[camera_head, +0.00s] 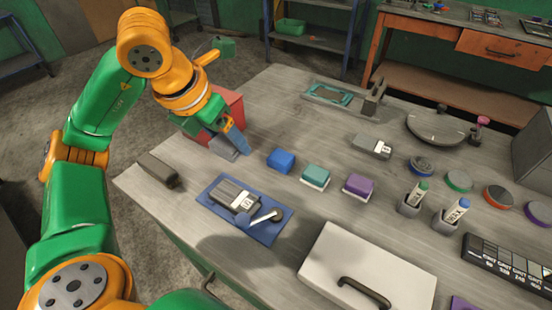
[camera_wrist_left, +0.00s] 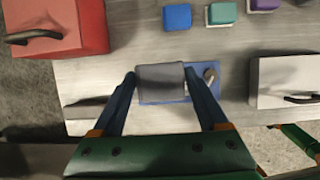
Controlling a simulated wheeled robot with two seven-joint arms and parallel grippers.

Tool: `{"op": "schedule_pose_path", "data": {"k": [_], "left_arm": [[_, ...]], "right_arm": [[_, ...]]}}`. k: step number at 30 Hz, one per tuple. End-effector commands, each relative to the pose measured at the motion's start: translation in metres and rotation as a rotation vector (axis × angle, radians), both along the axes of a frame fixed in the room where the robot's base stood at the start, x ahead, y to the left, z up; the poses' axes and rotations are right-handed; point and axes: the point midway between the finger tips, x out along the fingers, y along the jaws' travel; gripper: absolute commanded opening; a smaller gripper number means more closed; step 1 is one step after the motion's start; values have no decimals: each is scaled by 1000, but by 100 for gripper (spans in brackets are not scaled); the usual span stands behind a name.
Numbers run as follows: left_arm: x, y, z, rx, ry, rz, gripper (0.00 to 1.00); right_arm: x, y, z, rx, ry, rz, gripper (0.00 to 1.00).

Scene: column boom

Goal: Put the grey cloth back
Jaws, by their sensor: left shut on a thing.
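My left gripper (camera_head: 233,143) is shut on the grey cloth (camera_head: 222,148), a flat folded grey block. It hangs by the red box at the table's left side, in front of the box in the head view. In the left wrist view the cloth (camera_wrist_left: 160,80) spans the gap between the two fingertips of the left gripper (camera_wrist_left: 160,76). It appears to be above the table; its exact height is unclear. It covers part of the blue mat (camera_wrist_left: 180,101) in that view. My right gripper is out of view.
The red box (camera_head: 230,104) stands close behind the cloth. A dark grey block (camera_head: 158,170) lies near the left edge. The blue mat (camera_head: 265,231) holds a labelled grey block and a pale tool. Blue, teal and purple blocks (camera_head: 281,160) stand right. A white handled case (camera_head: 340,258) lies in front.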

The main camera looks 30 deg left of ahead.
Motion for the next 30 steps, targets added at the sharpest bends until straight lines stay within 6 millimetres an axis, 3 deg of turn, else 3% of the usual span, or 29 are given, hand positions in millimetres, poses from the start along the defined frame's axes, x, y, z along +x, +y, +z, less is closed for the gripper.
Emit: {"op": "schedule_pose_path", "data": {"k": [4, 8, 12, 18, 22, 30], "left_arm": [[38, 8, -20, -10, 11, 4, 32], [81, 20, -32, -5, 12, 6, 32], [109, 27, -71, -3, 11, 4, 32], [128, 33, -100, 0, 9, 3, 32], [128, 33, -122, 1, 7, 1, 32], [128, 33, -128, 1, 3, 1, 32]], "right_arm": [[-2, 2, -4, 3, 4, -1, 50], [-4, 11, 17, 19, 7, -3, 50], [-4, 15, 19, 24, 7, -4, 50], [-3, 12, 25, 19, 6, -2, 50], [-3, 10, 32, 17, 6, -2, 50], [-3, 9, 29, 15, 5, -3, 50]]}}
